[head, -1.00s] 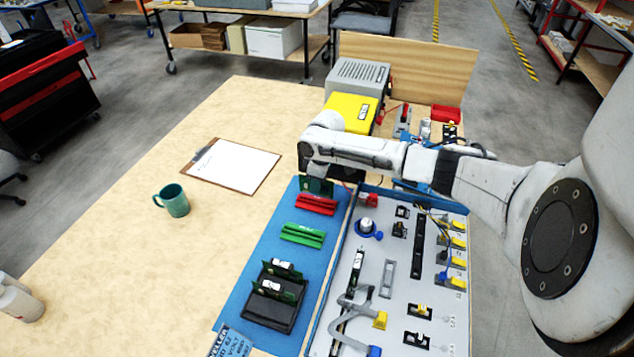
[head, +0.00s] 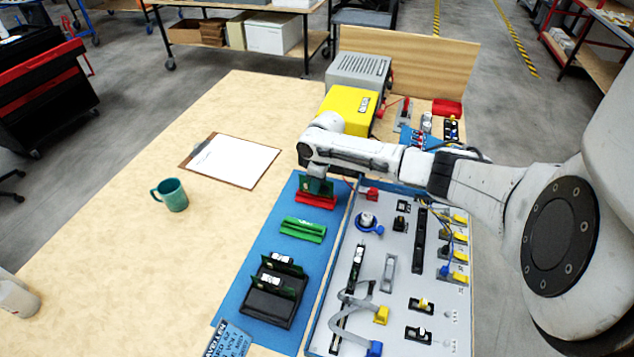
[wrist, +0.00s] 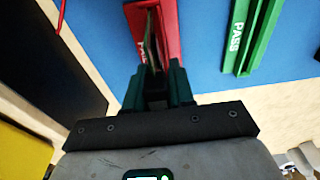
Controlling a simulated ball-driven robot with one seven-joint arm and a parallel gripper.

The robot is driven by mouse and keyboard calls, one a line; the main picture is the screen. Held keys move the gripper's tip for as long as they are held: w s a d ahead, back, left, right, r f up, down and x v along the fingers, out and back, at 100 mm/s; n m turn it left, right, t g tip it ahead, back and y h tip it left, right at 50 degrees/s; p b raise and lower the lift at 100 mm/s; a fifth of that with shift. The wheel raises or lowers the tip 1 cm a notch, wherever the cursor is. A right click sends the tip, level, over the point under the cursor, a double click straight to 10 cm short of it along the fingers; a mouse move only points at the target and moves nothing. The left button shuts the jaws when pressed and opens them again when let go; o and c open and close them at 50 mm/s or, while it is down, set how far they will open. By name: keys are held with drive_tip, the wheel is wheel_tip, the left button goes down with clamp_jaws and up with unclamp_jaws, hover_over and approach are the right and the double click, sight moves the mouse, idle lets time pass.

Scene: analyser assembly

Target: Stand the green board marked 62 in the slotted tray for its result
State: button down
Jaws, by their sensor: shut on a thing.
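My gripper (head: 318,177) is shut on a green board (head: 307,184), upright over the red slotted tray (head: 318,202). In the wrist view, the board (wrist: 149,52) shows nearly edge-on between the fingers (wrist: 155,88), in line with the slot of the red tray (wrist: 170,25). Its lower edge is at the tray, but I cannot tell how deep it sits. Its number cannot be read here. The green slotted tray (head: 303,229) is empty on the blue mat; its wall reads PASS in the wrist view (wrist: 240,35).
A black rack (head: 268,306) with two green boards stands nearer on the blue mat (head: 236,305). The grey analyser panel (head: 400,270) with cables and connectors lies right of it. A yellow box (head: 347,108) stands behind my gripper. A mug (head: 174,196) and clipboard (head: 232,162) lie left.

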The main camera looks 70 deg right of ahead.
drive_tip(key=shift+f+b, duration=0.4)
drive_tip(key=shift+f, duration=0.5)
idle(0.6)
drive_tip(key=c, duration=0.9)
unclamp_jaws()
drive_tip(key=shift+o, duration=0.6)
drive_tip(key=shift+o, duration=1.1)
drive_tip(key=shift+r+p, duration=3.35)
drive_tip(key=shift+r, duration=0.2)
